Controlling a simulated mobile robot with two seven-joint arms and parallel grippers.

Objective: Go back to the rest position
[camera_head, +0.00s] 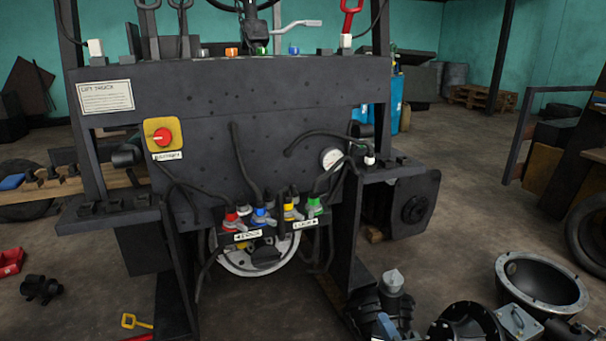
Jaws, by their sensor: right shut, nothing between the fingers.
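The stripped forklift (230,130) stands in front of me with its dark panel facing me. My right gripper (376,312) seems to be the dark shape low in the head view, right of the forklift's leg. It is shut and empty, and its outline is hard to tell from dark parts near it. It is apart from the panel's connectors. My left gripper is not in view.
The panel carries a red knob (162,137), a gauge (331,159), loose black hoses and coloured connectors (261,217). A metal bowl-like housing (541,282) lies on the floor at right. A red tray (11,261) lies at left. Open floor shows right of the forklift.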

